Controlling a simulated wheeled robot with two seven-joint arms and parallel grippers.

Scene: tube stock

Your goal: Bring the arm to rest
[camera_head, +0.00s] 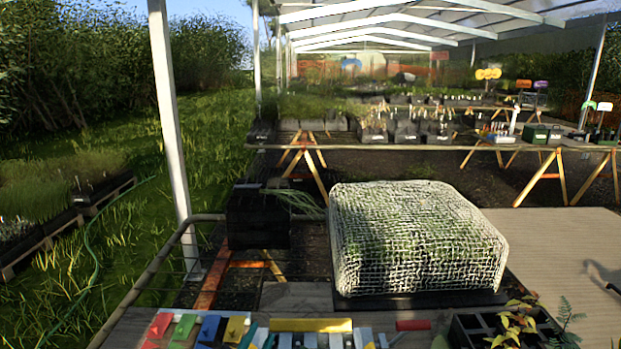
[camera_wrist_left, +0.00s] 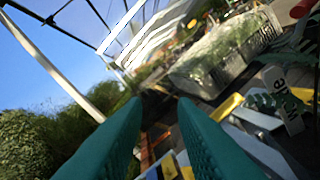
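My left gripper (camera_wrist_left: 159,101) shows in the left wrist view as two teal fingers reaching up from the bottom edge. Their tips are apart, and I see only background in the gap between them. It holds nothing that I can see. The wrist view is tilted, with sky at upper left and the bench at lower right. In the head view I cannot make out either gripper clearly. My right gripper shows in neither view.
A net-covered block of plants (camera_head: 415,240) stands on a dark tray at centre. It also shows in the wrist view (camera_wrist_left: 225,55). Coloured labels (camera_head: 185,328) and a yellow strip (camera_head: 310,325) lie along the front edge. A black cell tray (camera_head: 475,328) stands front right. Bare board (camera_head: 565,245) lies behind it.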

